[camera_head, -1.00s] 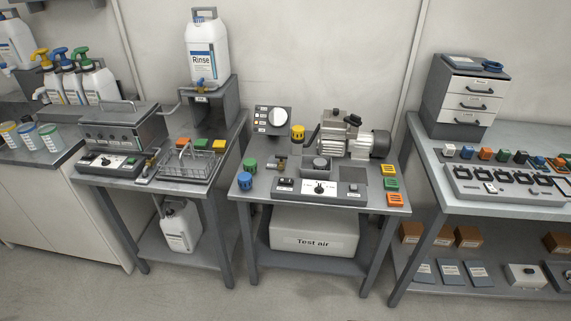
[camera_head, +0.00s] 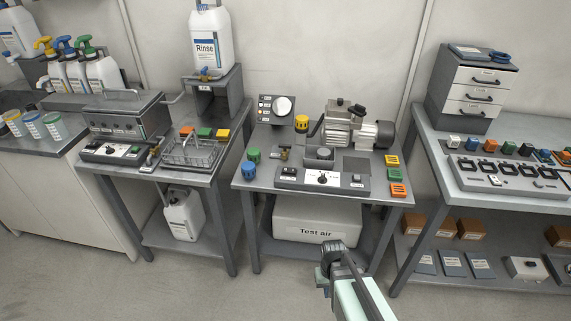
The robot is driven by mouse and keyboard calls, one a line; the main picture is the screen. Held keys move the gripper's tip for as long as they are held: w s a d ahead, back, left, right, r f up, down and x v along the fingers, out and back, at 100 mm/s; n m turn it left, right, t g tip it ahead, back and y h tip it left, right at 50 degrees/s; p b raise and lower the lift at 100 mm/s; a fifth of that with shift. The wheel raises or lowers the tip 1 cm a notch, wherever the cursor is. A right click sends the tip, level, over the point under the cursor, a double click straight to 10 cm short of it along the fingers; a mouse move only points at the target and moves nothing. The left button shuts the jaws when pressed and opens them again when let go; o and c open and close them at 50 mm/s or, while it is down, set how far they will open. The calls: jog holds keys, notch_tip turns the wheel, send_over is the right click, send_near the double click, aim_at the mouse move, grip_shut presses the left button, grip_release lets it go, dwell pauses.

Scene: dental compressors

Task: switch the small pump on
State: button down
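The small pump (camera_head: 341,130), a silver-grey unit with a ribbed motor, stands at the back right of the middle table (camera_head: 250,184). A dark control panel (camera_head: 282,184) runs along the table's front. It has a white plate with a black rotary knob (camera_head: 322,178), a dark switch at its left (camera_head: 289,172) and another at its right (camera_head: 357,180). The switch positions are too small to read. My arm enters at the bottom centre, and its dark end (camera_head: 333,254) is in front of and below the table, apart from the panel. Fingers cannot be made out.
A gauge box (camera_head: 276,108), a yellow-capped part (camera_head: 301,123), and green (camera_head: 254,155) and blue (camera_head: 249,170) knobs stand on the table. Orange, yellow and green blocks line its right edge. A Test air box (camera_head: 300,229) sits below. Floor gaps separate the side tables.

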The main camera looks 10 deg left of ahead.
jog(key=w+a+r+n+t, duration=0.1)
jog(key=w+a+r+t, duration=0.1)
jog(key=w+a+r, duration=0.5)
jog(key=w+a+r+t, duration=0.2)
jog(key=w+a+r, duration=0.2)
jog(key=w+r, duration=0.6)
jog(key=w+a+r+m, duration=0.1)
jog(key=w+r, duration=0.3)
jog(key=r, duration=0.4)
jog(key=w+a+r+m, duration=0.1)
jog(key=w+a+r, duration=0.3)
jog(key=r, duration=0.4)
jog(key=w+a+r+m+t, duration=0.1)
jog(key=w+a+r, duration=0.2)
jog(key=r, duration=0.5)
jog(key=shift+w+a+r+m, duration=0.2)
jog(key=shift+w+a+m, duration=0.1)
jog(key=shift+w, duration=0.35)
jog(key=shift+f, duration=0.15)
